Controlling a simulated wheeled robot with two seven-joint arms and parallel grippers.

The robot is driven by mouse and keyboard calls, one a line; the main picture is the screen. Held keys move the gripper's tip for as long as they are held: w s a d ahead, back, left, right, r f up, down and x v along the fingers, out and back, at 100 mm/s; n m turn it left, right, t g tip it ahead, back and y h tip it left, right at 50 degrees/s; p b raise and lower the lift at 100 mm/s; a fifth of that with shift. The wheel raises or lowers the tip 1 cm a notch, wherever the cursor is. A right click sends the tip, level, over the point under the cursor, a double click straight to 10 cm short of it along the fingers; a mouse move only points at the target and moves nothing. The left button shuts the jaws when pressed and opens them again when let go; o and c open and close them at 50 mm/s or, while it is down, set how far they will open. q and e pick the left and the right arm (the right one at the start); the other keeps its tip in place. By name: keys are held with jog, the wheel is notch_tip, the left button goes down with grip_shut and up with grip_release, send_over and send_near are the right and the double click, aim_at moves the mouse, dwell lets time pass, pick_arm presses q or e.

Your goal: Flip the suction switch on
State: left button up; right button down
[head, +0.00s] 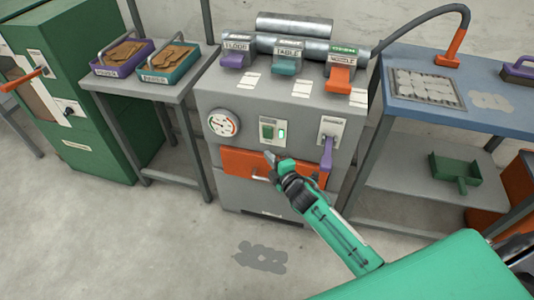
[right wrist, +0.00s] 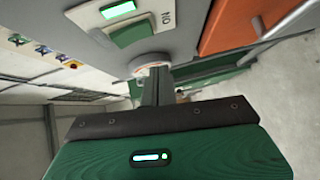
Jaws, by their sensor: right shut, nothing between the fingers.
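A green rocker switch (head: 267,131) sits on a pale plate on the front of the grey machine (head: 240,97). A small green light (head: 282,133) glows beside it. In the right wrist view the switch (right wrist: 132,33) shows close up, with an ON label and a lit green light (right wrist: 118,10). My right gripper (head: 271,158) is shut and empty, its tip just below the switch plate in the head view. In the right wrist view its fingers (right wrist: 156,88) point toward the panel near the switch; I cannot tell whether they touch it. My left gripper is not in view.
A round gauge (head: 223,123) is left of the switch. A purple lever (head: 327,152) on a white plate is to its right. An orange drawer (head: 240,164) with a handle lies below. Purple, teal and orange gates line the machine's top.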

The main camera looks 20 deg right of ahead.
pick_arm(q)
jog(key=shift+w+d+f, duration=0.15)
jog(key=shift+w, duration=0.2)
pick_arm(e)
jog(key=v, duration=0.7)
jog(key=shift+s+d+f, duration=0.2)
jog(key=shift+s+f, duration=0.25)
jog(key=shift+f, duration=0.35)
